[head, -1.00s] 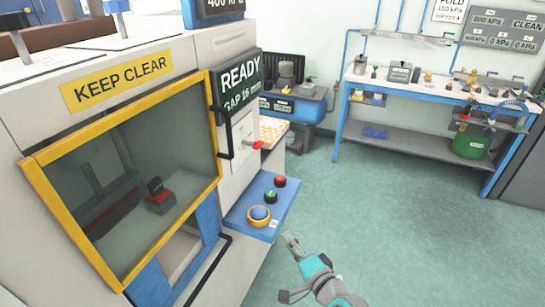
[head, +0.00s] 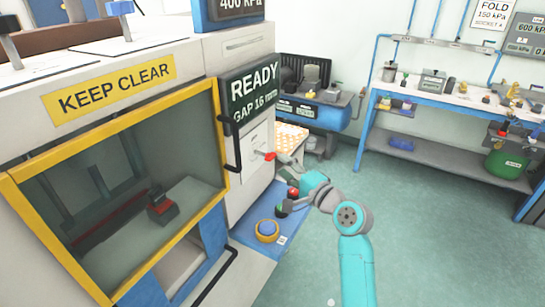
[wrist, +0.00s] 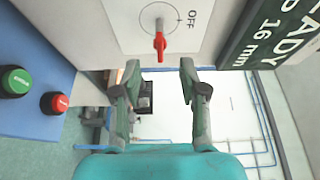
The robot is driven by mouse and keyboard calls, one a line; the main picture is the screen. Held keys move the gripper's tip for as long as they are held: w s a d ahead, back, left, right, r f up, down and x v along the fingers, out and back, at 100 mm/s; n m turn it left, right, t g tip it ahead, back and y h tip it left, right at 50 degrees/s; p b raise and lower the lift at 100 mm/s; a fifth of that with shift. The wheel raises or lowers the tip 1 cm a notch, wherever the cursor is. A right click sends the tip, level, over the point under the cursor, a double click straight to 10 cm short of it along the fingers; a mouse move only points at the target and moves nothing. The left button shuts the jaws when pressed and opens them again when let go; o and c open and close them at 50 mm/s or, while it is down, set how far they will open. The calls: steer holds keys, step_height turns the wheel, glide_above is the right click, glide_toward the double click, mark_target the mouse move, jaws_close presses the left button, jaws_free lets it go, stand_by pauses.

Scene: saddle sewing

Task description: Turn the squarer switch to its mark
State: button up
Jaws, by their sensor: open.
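The squarer switch is a red lever (head: 270,156) on a pale plate on the machine's front, right of the black handle and below the READY display. In the wrist view the red lever (wrist: 160,42) is near the top centre, on a round outlined dial marked OFF beside it. The lever points down in that picture, away from the OFF lettering. My gripper (wrist: 160,70) is open and empty. Its two fingertips lie either side of the lever's line, just short of its end. In the head view my gripper (head: 284,180) is just right of the switch.
A black handle (head: 230,140) stands left of the switch. The green floor (head: 410,240) to the right is clear.

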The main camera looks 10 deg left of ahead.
mark_target(273, 158)
steer(key=x, duration=0.6)
steer(key=shift+w+a, duration=0.2)
steer(key=shift+w, duration=0.05)
jaws_close()
